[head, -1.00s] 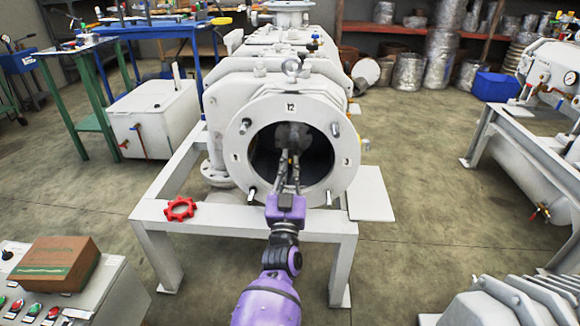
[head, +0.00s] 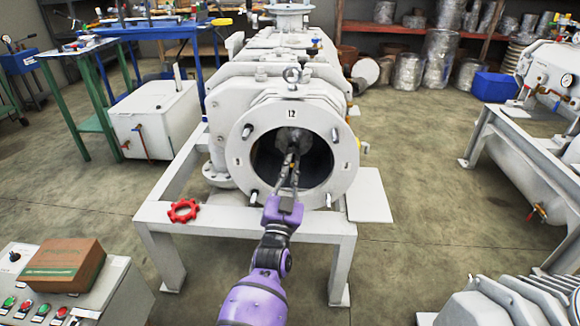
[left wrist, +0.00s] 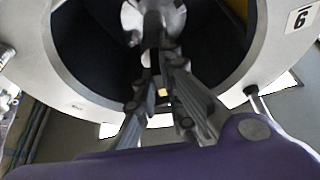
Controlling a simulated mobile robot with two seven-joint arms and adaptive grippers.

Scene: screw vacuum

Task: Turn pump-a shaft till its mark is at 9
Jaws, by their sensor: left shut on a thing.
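Pump-a (head: 240,135) stands in the middle of the head view, its round open end toward me. The flange reads 12 at the top; the side labels are blurred. My left gripper (head: 292,152) reaches into the opening, shut on the grey shaft end (head: 294,137). In the left wrist view my gripper (left wrist: 160,70) is shut on the shaft (left wrist: 152,28), with a label (left wrist: 299,19) on the ring at upper right. A small yellow spot (left wrist: 162,92) shows between the fingers; I cannot tell whether it is the mark. My right gripper is out of view.
Bolts (head: 334,134) stick out around the flange. A red handwheel (head: 183,211) lies on the pump's white frame (head: 320,228). A control box (head: 105,300) carries a brown carton (head: 64,265) at lower left. Other machinery (head: 545,180) stands at right. Floor is clear between.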

